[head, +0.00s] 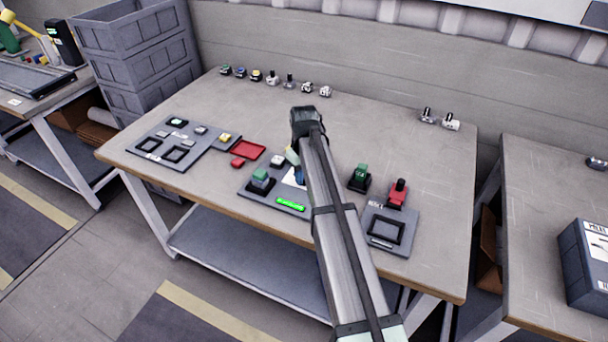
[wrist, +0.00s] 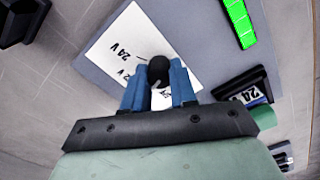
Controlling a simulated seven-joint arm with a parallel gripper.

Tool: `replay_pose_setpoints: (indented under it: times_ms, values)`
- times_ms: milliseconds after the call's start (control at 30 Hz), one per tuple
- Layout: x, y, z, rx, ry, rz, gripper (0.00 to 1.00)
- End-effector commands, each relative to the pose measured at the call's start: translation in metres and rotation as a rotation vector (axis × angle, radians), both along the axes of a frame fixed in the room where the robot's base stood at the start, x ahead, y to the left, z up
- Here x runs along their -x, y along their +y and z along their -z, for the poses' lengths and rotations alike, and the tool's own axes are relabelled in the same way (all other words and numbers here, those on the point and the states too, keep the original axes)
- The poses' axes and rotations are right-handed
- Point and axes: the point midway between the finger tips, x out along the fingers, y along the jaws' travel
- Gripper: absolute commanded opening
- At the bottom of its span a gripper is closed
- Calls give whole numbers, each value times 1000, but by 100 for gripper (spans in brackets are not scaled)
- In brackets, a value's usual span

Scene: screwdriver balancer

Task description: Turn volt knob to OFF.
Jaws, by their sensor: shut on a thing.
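The volt knob (wrist: 158,70) is a round black knob on a white label plate (wrist: 118,45) in the wrist view. The plate carries "24 V" and other partly covered voltage marks; I cannot read an OFF mark. My gripper (wrist: 158,88) has its two blue fingers on either side of the knob, shut on it. A small light mark shows on the knob, but its exact setting is unclear.
A lit green display (head: 290,204) and a green block in a dark holder (head: 261,178) are on the same panel. A red tray (head: 247,150) lies left. Green (head: 360,176) and red (head: 397,193) pieces stand right. Several small parts line the back edge.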

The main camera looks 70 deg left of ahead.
Motion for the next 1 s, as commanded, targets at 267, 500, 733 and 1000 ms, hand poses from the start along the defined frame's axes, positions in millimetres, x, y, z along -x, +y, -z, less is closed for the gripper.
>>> replay_pose_setpoints:
  times_ms: [267, 500, 733, 1000]
  values:
    - [0, 0, 0, 1, 0, -261, 0]
    - [0, 0, 0, 1, 0, -475, 0]
    - [0, 0, 0, 1, 0, -635, 0]
    - [0, 0, 0, 1, 0, -746, 0]
